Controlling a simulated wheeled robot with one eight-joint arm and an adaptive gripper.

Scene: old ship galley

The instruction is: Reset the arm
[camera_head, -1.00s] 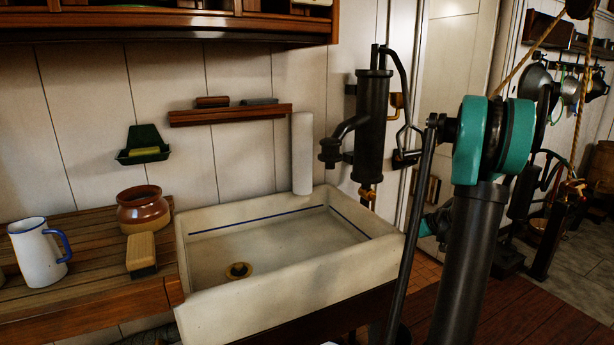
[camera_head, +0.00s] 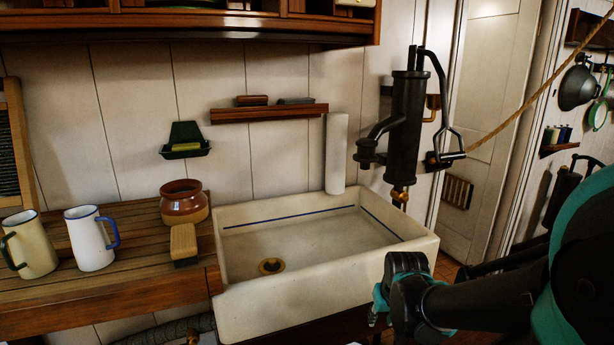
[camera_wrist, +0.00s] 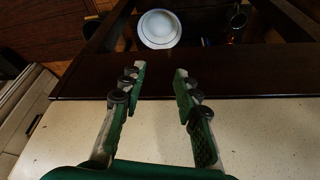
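My gripper (camera_wrist: 160,69) is open in the wrist view, with its two green-padded fingers apart and nothing between them. It is over a pale, speckled surface (camera_wrist: 150,140) with a dark wooden edge (camera_wrist: 235,84) beyond. In the head view, my arm is folded at the lower right, in front of the white sink (camera_head: 262,311). The gripper's fingers cannot be made out there.
A white round dish (camera_wrist: 159,29) lies beyond the wooden edge in the wrist view. On the left counter stand a cream mug (camera_head: 35,245), a white mug (camera_head: 91,240), a brown pot (camera_head: 184,203) and a brush (camera_head: 184,242). A black pump (camera_head: 404,130) stands behind the sink.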

